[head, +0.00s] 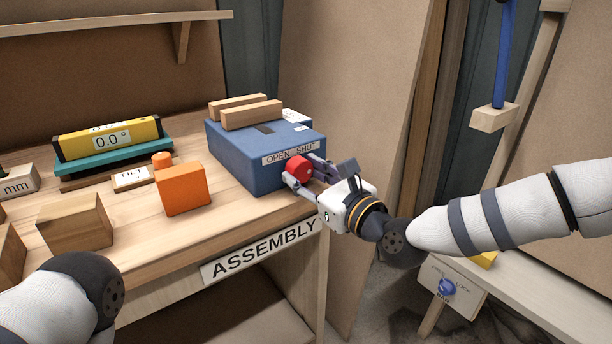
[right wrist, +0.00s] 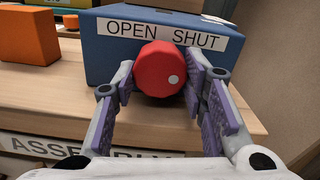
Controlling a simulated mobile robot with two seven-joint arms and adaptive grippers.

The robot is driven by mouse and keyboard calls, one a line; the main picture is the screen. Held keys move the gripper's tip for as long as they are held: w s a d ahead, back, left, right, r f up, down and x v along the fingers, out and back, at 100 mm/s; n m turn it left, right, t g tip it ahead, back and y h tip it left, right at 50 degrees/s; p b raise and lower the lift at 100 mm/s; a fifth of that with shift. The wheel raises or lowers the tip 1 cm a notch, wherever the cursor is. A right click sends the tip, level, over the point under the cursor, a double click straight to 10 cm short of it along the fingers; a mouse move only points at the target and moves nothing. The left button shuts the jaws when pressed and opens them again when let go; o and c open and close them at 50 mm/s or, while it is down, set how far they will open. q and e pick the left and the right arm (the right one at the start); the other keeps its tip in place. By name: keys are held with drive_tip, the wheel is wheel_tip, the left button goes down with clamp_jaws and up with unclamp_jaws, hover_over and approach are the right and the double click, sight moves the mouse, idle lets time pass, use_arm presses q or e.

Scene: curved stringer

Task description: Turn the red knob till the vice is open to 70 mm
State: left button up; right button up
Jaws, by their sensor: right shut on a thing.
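The vice is a blue box (head: 240,160) at the right end of the bench, with two wooden jaws (head: 252,114) close together on top. Its front carries an OPEN SHUT label (head: 290,153). The red knob (head: 298,168) sticks out below the label; it also shows in the right wrist view (right wrist: 160,70), with a pale dot at its right side, toward SHUT. My right gripper (head: 305,177) is shut on the knob, one finger on each side. The vice's opening readout cannot be read. My left arm is at the lower left; its gripper is out of frame.
An orange block (head: 183,189) and a wooden block (head: 76,224) stand on the bench left of the vice. A yellow level reading 0.0° (head: 110,139) lies behind them on a teal base. The ASSEMBLY sign (head: 265,248) is on the bench's front edge.

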drive_tip(key=n, duration=0.7)
drive_tip(key=shift+b, duration=0.35)
drive_tip(key=n, duration=0.3)
drive_tip(key=shift+d+r+n, duration=0.1)
drive_tip(key=shift+n, duration=0.3)
drive_tip(key=n, duration=0.3)
drive_tip(key=shift+n, duration=0.3)
drive_tip(key=n+p, duration=0.1)
drive_tip(key=n, duration=0.2)
drive_tip(key=shift+r+n, duration=0.15)
drive_tip(key=shift+n, duration=0.15)
drive_tip(key=n, duration=0.3)
drive_tip(key=shift+n+p, duration=0.3)
drive_tip(key=n+p, duration=0.1)
drive_tip(key=n, duration=0.3)
drive_tip(key=shift+r, duration=0.1)
use_arm(q)
drive_tip(key=shift+w+r+t, duration=0.5)
drive_tip(key=shift+w+r, duration=0.7)
drive_tip(key=shift+r, duration=0.1)
use_arm(e)
drive_tip(key=shift+n, duration=1.4)
